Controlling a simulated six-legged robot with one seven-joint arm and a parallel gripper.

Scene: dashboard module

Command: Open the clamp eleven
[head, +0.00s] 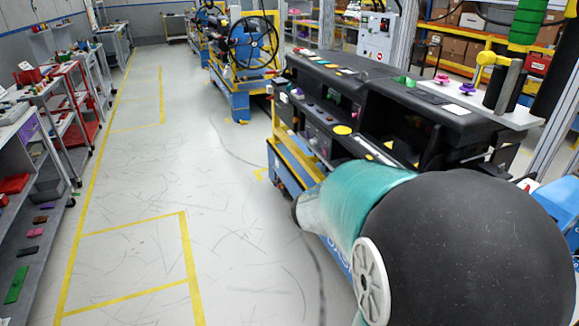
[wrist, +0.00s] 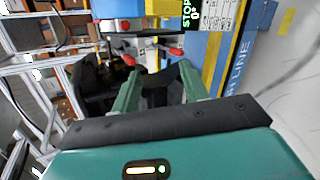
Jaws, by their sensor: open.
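In the wrist view my gripper (wrist: 160,80) is open, its two green fingers apart with nothing seen between them. Beyond the fingertips are red-tipped levers on pale metal, which look like clamps: one on the left (wrist: 128,57) and one on the right (wrist: 176,51). I read no number on them, so I cannot tell which one is clamp eleven. In the head view a black dashboard module (head: 440,118) stands at the right on a blue and yellow cart. My arm covers the lower right there, and my gripper and the levers do not show.
A blue panel (wrist: 232,45) with lettering is at the upper right of the wrist view. In the head view, grey shelves (head: 45,110) with parts line the left side. Open floor (head: 210,180) with yellow lines lies between shelves and cart. A second cart (head: 240,95) stands farther back.

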